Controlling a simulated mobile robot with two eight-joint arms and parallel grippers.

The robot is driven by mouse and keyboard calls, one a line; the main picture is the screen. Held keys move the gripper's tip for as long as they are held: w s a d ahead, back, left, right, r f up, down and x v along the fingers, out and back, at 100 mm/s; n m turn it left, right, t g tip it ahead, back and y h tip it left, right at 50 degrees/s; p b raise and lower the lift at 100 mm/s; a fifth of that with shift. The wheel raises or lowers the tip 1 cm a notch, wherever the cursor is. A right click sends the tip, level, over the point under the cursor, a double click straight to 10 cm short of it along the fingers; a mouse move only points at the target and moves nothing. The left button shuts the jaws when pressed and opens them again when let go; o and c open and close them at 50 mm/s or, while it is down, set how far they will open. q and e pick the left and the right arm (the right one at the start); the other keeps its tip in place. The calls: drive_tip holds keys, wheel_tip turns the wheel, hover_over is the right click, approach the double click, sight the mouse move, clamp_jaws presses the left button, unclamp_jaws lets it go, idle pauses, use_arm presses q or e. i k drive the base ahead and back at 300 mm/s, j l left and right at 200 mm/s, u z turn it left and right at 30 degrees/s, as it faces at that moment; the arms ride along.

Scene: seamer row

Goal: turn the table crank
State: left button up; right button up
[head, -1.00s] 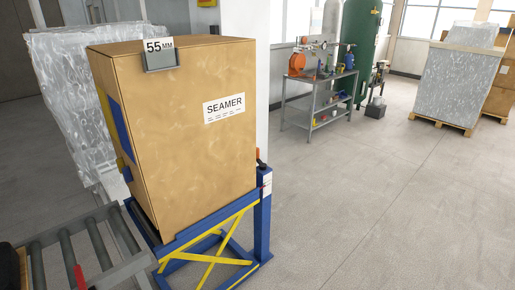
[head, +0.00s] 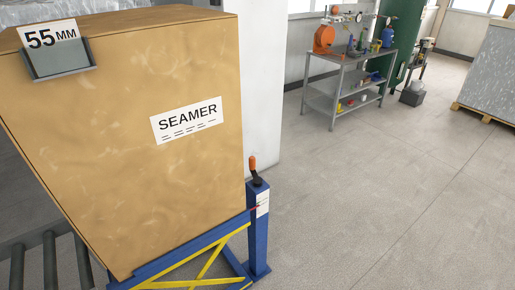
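The table crank (head: 253,170) is a dark arm with an orange grip that stands up on top of a blue post (head: 258,228). The post carries a white label and stands at the right corner of the blue and yellow lift table (head: 205,250). A large brown box marked SEAMER (head: 130,120) sits on the table, with a 55 MM card in a grey holder on its upper edge. The box hides most of the table. Neither of my grippers shows in the head view.
Roller conveyor (head: 48,262) lies at the lower left, beside the table. A grey workbench (head: 350,88) with tools stands at the back, near a white column (head: 264,80). A wrapped pallet load (head: 492,75) is at the far right. The floor right of the post is clear.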

sight(256, 180)
drive_tip(key=i+l+u, duration=0.1)
drive_tip(key=i+l, duration=0.5)
drive_tip(key=i, duration=0.25)
drive_tip(key=i+l+u, duration=0.15)
drive_tip(key=i+l, duration=0.55)
drive_tip(key=i, duration=0.1)
